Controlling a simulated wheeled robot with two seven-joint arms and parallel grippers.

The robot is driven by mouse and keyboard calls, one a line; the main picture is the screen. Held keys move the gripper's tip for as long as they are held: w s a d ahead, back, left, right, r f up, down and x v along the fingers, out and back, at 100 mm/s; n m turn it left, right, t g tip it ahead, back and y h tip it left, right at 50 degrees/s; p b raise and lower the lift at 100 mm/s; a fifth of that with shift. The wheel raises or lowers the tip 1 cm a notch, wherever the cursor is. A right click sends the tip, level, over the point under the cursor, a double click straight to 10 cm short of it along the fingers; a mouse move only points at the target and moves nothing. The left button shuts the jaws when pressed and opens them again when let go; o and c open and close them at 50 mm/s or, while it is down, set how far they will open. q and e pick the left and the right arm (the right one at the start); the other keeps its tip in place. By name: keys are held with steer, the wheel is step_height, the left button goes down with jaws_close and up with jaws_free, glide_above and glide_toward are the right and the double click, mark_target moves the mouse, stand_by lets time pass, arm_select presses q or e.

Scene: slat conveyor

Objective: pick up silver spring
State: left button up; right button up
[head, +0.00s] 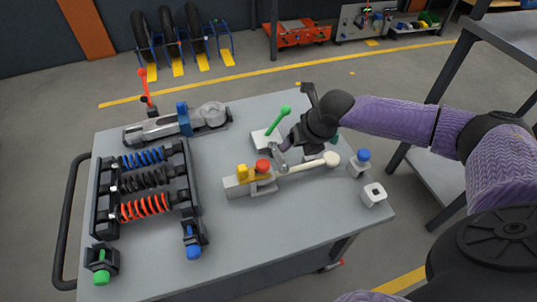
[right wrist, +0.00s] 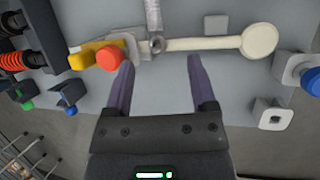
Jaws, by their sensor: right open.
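A grey ribbed piece (right wrist: 153,14), which may be the silver spring, shows at the top edge of the right wrist view; its upper end is cut off. It meets a round grey joint beside a long cream lever (right wrist: 215,43). My right gripper (right wrist: 162,85) is open and empty, with its two fingers pointing toward the lever and this piece. In the head view my right gripper (head: 291,148) is over the right part of the table, and it partly hides what lies beneath. My left gripper is not in view.
A black rack (head: 187,170) holds blue, black and red springs on the table's (head: 215,265) left. A yellow and red clamp (head: 242,180), a green-handled lever (head: 279,122), a blue-knobbed block (head: 359,161) and a square white block (head: 373,195) stand around. The front right of the table is clear.

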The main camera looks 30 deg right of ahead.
mark_target(280, 155)
steer(key=b+x, duration=0.3)
steer(key=x, duration=0.1)
steer(key=w+b+x, duration=0.1)
steer(key=b+x, duration=0.2)
steer(key=x, duration=0.2)
steer(key=shift+a, duration=0.2)
steer(key=shift+r, duration=0.2)
steer(key=shift+c, duration=0.2)
steer(key=c, duration=0.9)
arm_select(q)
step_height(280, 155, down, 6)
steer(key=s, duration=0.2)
arm_select(e)
jaws_close()
